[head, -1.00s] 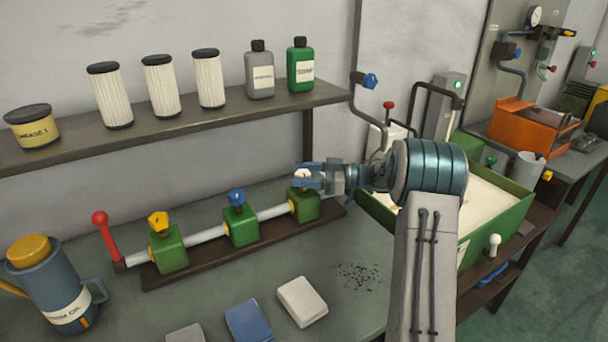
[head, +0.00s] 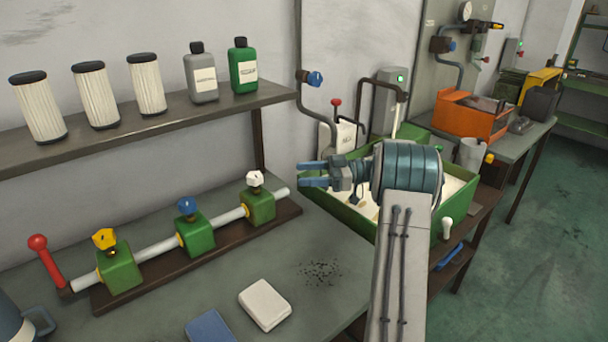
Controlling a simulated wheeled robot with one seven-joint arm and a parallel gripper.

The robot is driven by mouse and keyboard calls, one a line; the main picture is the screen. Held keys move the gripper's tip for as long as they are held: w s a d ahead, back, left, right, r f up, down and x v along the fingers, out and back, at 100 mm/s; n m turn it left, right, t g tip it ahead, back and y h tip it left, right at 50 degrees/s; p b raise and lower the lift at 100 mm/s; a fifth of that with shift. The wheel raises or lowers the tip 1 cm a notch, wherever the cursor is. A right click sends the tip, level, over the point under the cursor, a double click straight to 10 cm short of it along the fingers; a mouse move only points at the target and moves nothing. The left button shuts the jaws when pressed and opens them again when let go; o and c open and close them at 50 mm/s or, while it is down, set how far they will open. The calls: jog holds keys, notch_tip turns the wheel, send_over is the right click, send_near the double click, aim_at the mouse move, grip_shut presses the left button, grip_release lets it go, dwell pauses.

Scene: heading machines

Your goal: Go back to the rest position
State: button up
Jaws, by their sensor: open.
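My gripper (head: 311,174) is at the centre of the head view, jaws pointing left, open and empty. It is in the air near the left end of the green bin (head: 338,212), apart from the valves. The pipe rack on the workbench carries three green valve blocks. They have a yellow knob (head: 104,239), a blue knob (head: 187,206) and a white knob (head: 255,179). A red lever (head: 42,254) stands at the pipe's left end.
A shelf (head: 150,125) above the bench holds three filters and a grey (head: 201,77) and a green bottle (head: 242,68). A white pad (head: 265,304) and a blue pad (head: 211,327) lie in front. An orange machine (head: 468,116) stands at the right. The floor (head: 530,230) is clear.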

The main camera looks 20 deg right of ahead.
jog(key=w+a+r+m+t+h+p, duration=0.1)
jog(key=w+a+r+m+t+h, duration=0.15)
jog(key=r+m+t+h, duration=0.35)
jog(key=w+a+r+m+t+h, duration=0.1)
jog(key=w+r+m+t+h, duration=0.2)
jog(key=r+t+h, duration=0.35)
jog(key=s+a+f+m+g+h, duration=0.1)
jog(key=s+a+f+m+g, duration=0.1)
jog(key=s, duration=1)
jog(key=s+a+f+m+g+h+p, duration=0.1)
jog(key=s+a+f+g, duration=0.3)
jog(key=s, duration=0.9)
jog(key=s+a+f+m+g+h, duration=0.2)
jog(key=s+a+f+g, duration=0.2)
jog(key=s, duration=0.9)
notch_tip(320, 180, down, 4)
jog(key=g, duration=0.5)
jog(key=shift+m+h, duration=0.35)
jog(key=shift+m, duration=0.05)
jog(key=shift+w+r, duration=0.1)
